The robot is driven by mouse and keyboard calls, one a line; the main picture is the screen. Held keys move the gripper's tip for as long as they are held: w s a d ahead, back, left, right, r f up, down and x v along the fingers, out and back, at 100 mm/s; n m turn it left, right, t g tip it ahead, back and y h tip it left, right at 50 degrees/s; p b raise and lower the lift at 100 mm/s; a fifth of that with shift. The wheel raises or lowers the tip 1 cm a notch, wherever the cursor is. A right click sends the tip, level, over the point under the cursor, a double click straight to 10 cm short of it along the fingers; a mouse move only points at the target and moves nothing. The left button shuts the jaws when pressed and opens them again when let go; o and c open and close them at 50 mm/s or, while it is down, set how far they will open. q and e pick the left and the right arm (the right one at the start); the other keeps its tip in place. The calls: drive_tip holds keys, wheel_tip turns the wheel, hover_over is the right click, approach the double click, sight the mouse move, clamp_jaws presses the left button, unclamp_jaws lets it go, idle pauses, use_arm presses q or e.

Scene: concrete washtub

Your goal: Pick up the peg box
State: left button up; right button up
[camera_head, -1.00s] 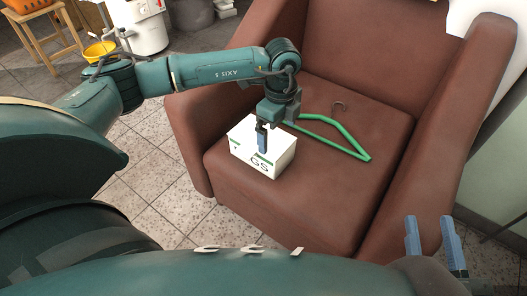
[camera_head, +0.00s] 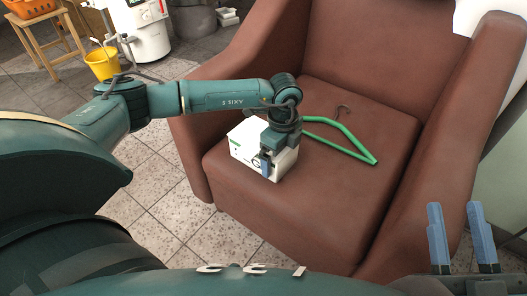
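The peg box (camera_head: 244,149) is a white box with green marks and dark lettering. It sits on the front left of the brown armchair's seat (camera_head: 310,205). My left gripper (camera_head: 266,169) comes in from the left and is over the box, with a blue finger in front of its front face. The wrist hides part of the box's top and right side. I cannot tell whether the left gripper is open or shut, or whether it touches the box. My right gripper (camera_head: 462,236) is at the lower right, with two blue fingers apart and nothing between them.
A green clothes hanger (camera_head: 345,132) with a metal hook lies on the seat right of the box. The chair's armrests rise on both sides. A yellow bucket (camera_head: 103,66), a wooden stool (camera_head: 42,45) and a white machine (camera_head: 139,30) stand on the tiled floor at the upper left.

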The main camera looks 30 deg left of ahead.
use_arm(q)
drive_tip(key=c, duration=0.7)
drive_tip(key=shift+o, duration=0.2)
drive_tip(key=shift+r, duration=0.1)
